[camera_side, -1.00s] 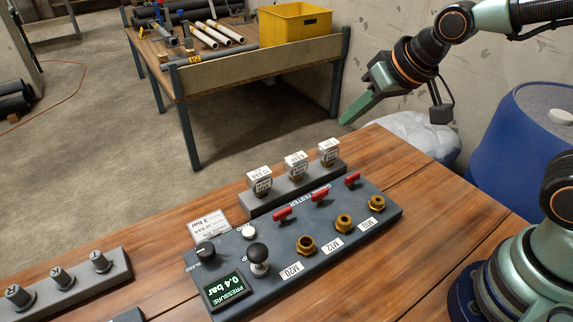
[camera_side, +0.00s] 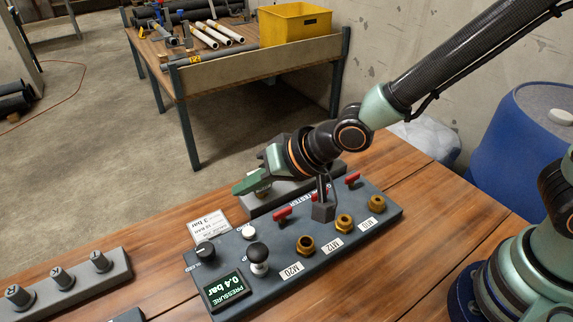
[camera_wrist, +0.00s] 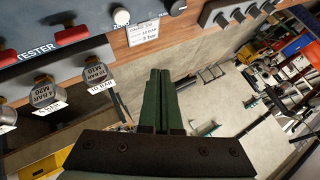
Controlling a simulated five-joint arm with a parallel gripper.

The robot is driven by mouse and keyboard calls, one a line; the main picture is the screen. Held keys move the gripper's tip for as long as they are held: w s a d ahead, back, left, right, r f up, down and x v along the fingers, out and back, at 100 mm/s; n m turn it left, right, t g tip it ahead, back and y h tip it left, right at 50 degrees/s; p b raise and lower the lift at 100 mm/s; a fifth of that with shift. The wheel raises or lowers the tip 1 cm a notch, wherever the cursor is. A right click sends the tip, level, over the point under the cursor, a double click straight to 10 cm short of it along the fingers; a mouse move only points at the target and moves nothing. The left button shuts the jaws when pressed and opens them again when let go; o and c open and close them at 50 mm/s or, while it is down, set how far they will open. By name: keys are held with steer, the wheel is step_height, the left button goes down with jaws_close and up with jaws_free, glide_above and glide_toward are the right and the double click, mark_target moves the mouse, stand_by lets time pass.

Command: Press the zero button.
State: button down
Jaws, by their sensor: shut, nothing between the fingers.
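The tester panel (camera_side: 325,248) lies on the wooden bench. The pressure display (camera_side: 227,287) reads 0.4 bar. My gripper (camera_side: 238,189) is shut and empty, above the rear block, apart from the button and behind it. In the wrist view its green fingers (camera_wrist: 160,74) lie together.
A black ball-topped plunger (camera_side: 258,256) stands in front of the button. Red levers (camera_side: 282,215) and brass fittings (camera_side: 306,245) line the panel. Tagged gauges (camera_wrist: 45,95) stand on the rear block, mostly hidden by my arm in the side view.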

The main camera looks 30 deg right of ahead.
mark_target(253, 234)
steer(key=shift+f, duration=4.4)
steer(key=shift+f, duration=0.1)
steer(key=shift+f, duration=0.3)
steer(key=shift+f, duration=0.45)
steer(key=shift+r, duration=0.9)
steer(key=shift+d+r, duration=0.1)
steer(key=shift+r, duration=2.35)
